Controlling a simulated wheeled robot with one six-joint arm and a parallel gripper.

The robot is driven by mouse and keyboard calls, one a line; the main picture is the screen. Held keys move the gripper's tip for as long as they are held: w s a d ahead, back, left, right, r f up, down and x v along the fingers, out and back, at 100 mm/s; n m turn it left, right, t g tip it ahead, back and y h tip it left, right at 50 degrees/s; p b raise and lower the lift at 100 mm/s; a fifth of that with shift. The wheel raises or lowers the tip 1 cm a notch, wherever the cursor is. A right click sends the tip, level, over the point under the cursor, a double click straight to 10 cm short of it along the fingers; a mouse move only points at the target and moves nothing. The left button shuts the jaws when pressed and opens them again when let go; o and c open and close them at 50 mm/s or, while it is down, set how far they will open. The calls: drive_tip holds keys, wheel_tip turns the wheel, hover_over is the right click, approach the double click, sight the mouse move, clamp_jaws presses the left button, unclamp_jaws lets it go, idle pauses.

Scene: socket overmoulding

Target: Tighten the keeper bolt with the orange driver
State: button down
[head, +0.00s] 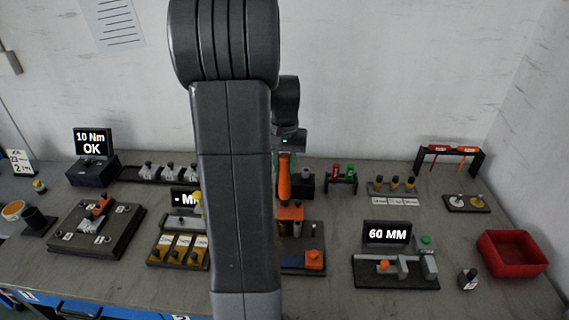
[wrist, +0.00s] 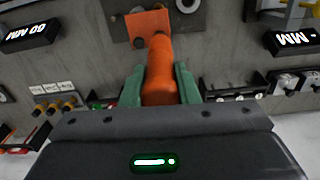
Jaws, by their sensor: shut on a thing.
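The orange driver (head: 284,183) stands about upright in my gripper (head: 284,158), which is shut on its handle. In the wrist view the driver (wrist: 159,75) is clamped between the green fingers of my gripper (wrist: 160,84). Its far end points at an orange plate (wrist: 143,22) on a dark fixture. In the head view the orange plate (head: 291,211) lies just below the driver. The keeper bolt cannot be made out, and the driver's tip is hidden, so contact cannot be told.
My arm covers the middle of the head view. A display (head: 92,142) reads "10 Nm OK". A fixture with a "60 MM" display (head: 387,233) and a red bin (head: 511,254) stand to the right. A dark plate (head: 128,240) with parts lies left. A rack (head: 449,149) stands at the back right.

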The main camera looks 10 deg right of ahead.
sight(285, 156)
drive_tip(key=shift+s+f, duration=0.1)
drive_tip(key=shift+f, duration=0.45)
idle(1.4)
drive_tip(key=shift+r, duration=0.1)
drive_tip(key=shift+r+p, duration=1.85)
drive_tip(key=shift+r, duration=0.7)
